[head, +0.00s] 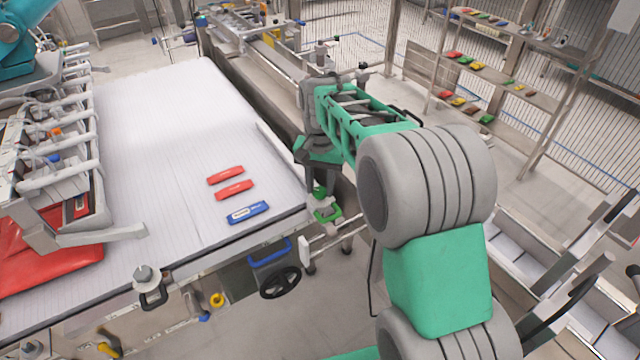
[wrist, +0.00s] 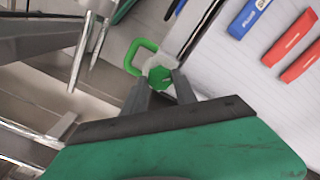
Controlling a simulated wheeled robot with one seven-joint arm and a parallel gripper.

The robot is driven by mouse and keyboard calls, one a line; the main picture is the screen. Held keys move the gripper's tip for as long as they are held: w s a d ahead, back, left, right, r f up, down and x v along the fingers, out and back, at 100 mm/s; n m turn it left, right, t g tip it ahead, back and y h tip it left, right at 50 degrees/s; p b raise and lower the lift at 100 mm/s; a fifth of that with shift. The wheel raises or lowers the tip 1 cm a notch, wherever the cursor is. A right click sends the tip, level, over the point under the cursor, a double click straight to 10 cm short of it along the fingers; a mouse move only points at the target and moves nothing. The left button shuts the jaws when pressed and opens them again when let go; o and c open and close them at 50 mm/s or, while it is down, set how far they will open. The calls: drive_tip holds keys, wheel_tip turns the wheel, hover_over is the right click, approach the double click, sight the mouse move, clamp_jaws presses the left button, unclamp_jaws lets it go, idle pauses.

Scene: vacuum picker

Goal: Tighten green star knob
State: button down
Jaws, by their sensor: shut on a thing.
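The green star knob (wrist: 159,77) is in the wrist view, at the upper middle. It sits between the two dark fingertips of my gripper (wrist: 162,82), which are shut on it. A green loop handle (wrist: 138,56) is just beside the knob, up and to the left. In the head view, my gripper (head: 320,180) points down at the right front corner of the white table. Small green parts show just below it there, partly hidden by my gripper and too small to tell the knob's angle.
The white lined table (head: 160,130) holds two red packs (head: 230,182) and a blue pack (head: 247,212) close to the gripper. A black handwheel (head: 281,282) is below its edge. A metal rail machine (head: 255,65) stands behind. Shelves (head: 510,60) stand at the right.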

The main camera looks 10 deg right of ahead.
sight(320, 191)
drive_tip(key=m, duration=0.4)
drive_tip(key=shift+m, duration=0.3)
drive_tip(key=m, duration=0.4)
idle(0.4)
drive_tip(key=c, duration=1)
unclamp_jaws()
wheel_tip(320, 191, up, 8)
drive_tip(key=shift+f, duration=0.1)
